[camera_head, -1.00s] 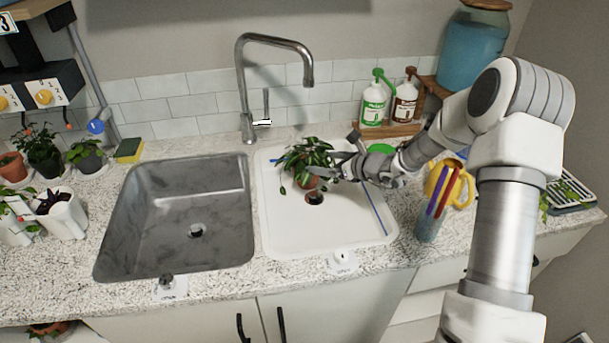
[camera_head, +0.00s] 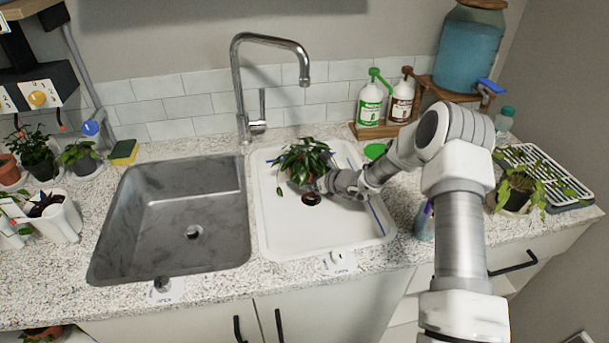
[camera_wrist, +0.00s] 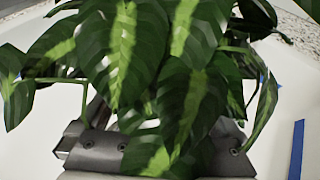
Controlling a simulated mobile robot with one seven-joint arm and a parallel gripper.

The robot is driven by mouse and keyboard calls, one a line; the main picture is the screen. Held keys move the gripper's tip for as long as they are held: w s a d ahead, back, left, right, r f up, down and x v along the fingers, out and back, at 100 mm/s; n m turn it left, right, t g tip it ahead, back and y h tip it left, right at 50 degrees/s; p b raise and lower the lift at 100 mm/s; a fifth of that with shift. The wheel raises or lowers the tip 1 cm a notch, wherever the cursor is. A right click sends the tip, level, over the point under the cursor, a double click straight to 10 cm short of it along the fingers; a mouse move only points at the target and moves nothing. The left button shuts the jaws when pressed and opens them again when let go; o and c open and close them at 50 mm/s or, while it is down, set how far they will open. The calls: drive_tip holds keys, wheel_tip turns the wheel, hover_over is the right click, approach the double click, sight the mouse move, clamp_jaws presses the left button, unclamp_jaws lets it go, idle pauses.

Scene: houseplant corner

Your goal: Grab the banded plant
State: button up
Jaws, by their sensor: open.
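A leafy green plant (camera_head: 303,158) in a terracotta pot stands in the white basin (camera_head: 335,237), near its drain. Its leaves hide most of the pot, and I cannot make out a band on it. My gripper (camera_head: 322,182) is low at the plant's right side, reaching in under the leaves. In the wrist view, broad variegated leaves (camera_wrist: 190,95) fill the middle and cover the fingers of my gripper (camera_wrist: 150,150). The jaws are open; whether the pot sits between them is hidden.
A grey metal sink (camera_head: 187,250) lies left of the basin, with a tall faucet (camera_head: 240,90) behind. Green and brown pump bottles (camera_head: 370,105) stand at the back. Other potted plants stand at far left, and a trailing plant (camera_head: 517,187) sits at right by a rack.

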drive_tip(key=shift+r, duration=0.1)
clamp_jaws()
idle(0.4)
